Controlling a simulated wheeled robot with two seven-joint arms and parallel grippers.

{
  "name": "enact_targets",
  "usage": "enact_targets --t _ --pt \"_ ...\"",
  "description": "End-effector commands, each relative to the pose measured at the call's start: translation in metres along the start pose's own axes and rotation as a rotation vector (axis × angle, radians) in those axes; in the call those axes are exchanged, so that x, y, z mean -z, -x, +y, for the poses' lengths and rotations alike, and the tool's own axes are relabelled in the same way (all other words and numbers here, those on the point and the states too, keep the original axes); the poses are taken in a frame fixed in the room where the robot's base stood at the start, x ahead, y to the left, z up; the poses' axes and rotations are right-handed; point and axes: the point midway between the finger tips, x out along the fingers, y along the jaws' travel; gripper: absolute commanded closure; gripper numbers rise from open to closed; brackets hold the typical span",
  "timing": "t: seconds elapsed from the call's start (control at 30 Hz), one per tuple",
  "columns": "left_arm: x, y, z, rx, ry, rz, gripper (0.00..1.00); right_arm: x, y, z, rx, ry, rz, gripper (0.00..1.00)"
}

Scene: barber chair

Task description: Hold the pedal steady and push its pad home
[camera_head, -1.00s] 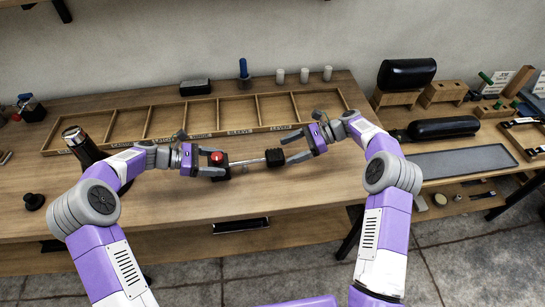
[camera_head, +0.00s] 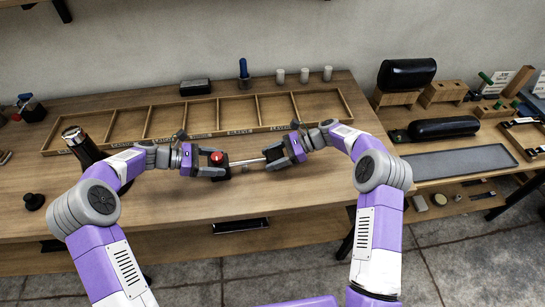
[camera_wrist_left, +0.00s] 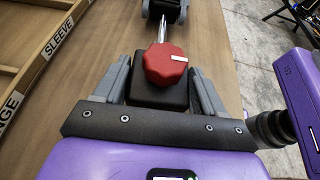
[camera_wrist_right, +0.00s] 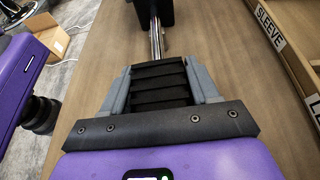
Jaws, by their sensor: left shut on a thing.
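The pedal lies across the middle of the bench. It has a black block with a red knob (camera_head: 216,157) at its left end, a shiny metal rod (camera_head: 248,162) and a black ribbed pad (camera_wrist_right: 160,85) at its right end. My left gripper (camera_head: 219,169) is shut on the black block (camera_wrist_left: 160,95), with a finger on each side and the knob on top. My right gripper (camera_head: 276,158) has its fingers on both sides of the pad; whether they press on it is unclear. The rod enters the pad's far end in the right wrist view.
A shallow divided wooden tray (camera_head: 200,135) with labels lies behind the pedal. A side bench at right holds black cushions (camera_head: 443,127) and a grey mat (camera_head: 460,163). The bench front is mostly clear.

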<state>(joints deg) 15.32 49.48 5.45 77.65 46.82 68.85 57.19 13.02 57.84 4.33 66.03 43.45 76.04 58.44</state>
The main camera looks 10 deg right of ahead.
Motion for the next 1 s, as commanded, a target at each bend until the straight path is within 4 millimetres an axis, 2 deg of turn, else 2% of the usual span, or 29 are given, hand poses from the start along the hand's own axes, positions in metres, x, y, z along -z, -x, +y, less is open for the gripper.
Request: enact_targets --t 0.03,0.27,0.4,0.6,0.87,0.9,1.0 --pt "-0.001 0.0 0.0 0.001 -0.001 -0.002 0.86 0.0 0.0 0.0 0.001 0.0 0.0 0.59" --pt "-0.001 0.0 0.0 0.001 -0.002 -0.002 0.86 0.0 0.0 0.0 0.001 0.0 0.0 0.94" --pt "-0.001 0.0 0.0 0.001 -0.002 -0.002 0.86 -0.002 -0.004 0.0 0.0 0.001 0.0 0.96" --pt "-0.001 -0.001 0.0 0.002 -0.002 -0.002 0.86 -0.013 -0.03 0.0 0.0 0.001 -0.001 0.96" --pt "-0.002 -0.002 -0.001 0.003 -0.002 -0.003 0.86 -0.014 -0.033 -0.001 0.001 0.0 -0.001 0.96" --pt "-0.002 -0.002 -0.001 0.004 -0.001 -0.004 0.86 -0.014 -0.033 -0.001 0.001 0.0 -0.002 0.38" --pt "-0.002 -0.002 0.0 0.003 -0.002 -0.004 0.86 -0.014 -0.033 0.0 0.0 0.0 -0.001 0.23"
